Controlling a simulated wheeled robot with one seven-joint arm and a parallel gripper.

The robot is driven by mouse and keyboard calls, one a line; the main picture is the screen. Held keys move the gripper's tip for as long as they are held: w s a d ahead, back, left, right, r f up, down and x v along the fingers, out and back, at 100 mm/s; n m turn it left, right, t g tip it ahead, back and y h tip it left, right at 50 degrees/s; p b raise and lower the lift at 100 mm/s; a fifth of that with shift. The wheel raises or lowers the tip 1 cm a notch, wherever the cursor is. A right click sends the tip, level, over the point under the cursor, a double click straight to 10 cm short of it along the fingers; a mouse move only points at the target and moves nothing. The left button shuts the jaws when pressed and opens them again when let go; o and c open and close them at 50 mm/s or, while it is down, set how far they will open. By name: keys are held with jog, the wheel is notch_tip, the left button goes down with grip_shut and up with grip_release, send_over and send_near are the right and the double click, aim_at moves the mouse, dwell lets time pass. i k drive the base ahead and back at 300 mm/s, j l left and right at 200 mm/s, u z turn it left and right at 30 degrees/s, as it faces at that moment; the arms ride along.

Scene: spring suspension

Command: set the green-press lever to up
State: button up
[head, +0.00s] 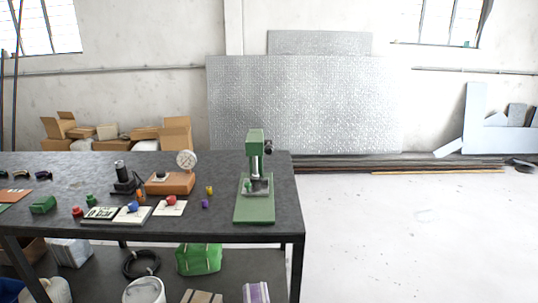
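The green press (254,137) stands upright near the right end of the dark workbench (280,165). It has a flat green base, a green head and a silver column. A small dark knob (268,147), which looks like part of its lever, sits at the right side of the head. The lever's arm is too small to make out, so I cannot tell its position. A small green piece (248,186) sits on the grey plate under the head. My gripper is not in view.
Left of the press stand an orange-brown block with a round dial (186,160), a black device (122,178), and cards with coloured pieces (133,214). Small yellow (209,190) and purple (205,204) pieces lie near the press. The floor (420,230) right of the bench is clear.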

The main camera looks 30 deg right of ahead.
aim_at(268, 149)
jog(key=i+u, duration=0.6)
jog(key=u, duration=0.15)
